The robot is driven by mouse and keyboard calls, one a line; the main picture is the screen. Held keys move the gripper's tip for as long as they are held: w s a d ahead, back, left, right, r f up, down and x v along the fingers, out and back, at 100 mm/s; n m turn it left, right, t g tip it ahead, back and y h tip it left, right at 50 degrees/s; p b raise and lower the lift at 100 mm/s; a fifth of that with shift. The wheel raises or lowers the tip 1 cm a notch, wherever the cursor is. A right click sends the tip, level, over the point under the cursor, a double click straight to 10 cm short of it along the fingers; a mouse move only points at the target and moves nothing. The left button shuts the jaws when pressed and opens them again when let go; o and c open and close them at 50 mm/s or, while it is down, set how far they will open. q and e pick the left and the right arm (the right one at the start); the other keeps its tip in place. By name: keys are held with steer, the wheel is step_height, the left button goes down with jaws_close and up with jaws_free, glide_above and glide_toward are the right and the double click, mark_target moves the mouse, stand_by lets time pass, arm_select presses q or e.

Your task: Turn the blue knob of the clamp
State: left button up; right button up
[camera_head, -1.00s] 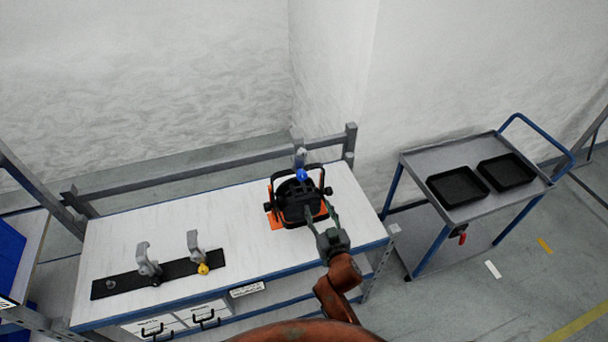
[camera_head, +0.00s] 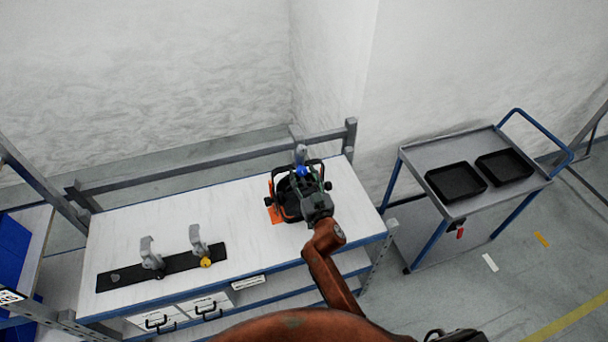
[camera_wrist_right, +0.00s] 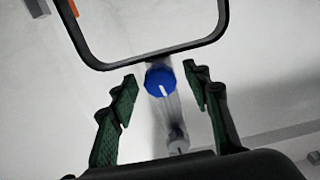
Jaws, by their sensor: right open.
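The blue knob (camera_head: 300,170) sits on the grey clamp (camera_head: 300,153) at the back of the par can (camera_head: 285,198), near the right end of the workbench. In the right wrist view the blue knob (camera_wrist_right: 160,80) has a white mark and lies between and slightly beyond my green fingertips, with the grey clamp (camera_wrist_right: 174,120) below it. My right gripper (camera_wrist_right: 160,85) is open, one finger on each side of the knob with gaps visible. In the head view my right gripper (camera_head: 309,186) is over the par can and hides part of it. My left gripper is not in view.
The par can's black bracket (camera_wrist_right: 150,62) arches close above the fingers in the wrist view. A black strip (camera_head: 180,262) with two grey clamps lies on the workbench (camera_head: 230,220). A trolley (camera_head: 425,157) with two black trays stands at the right.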

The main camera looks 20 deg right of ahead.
steer(key=shift+c, duration=0.3)
steer(key=c, duration=1.1)
steer(key=shift+n, duration=0.3)
steer(key=n, duration=0.9)
steer(key=shift+d, duration=0.1)
steer(key=n, duration=0.6)
steer(key=shift+p, duration=0.3)
steer(key=n+p, duration=0.1)
steer(key=n, duration=0.5)
steer(key=shift+r, duration=0.1)
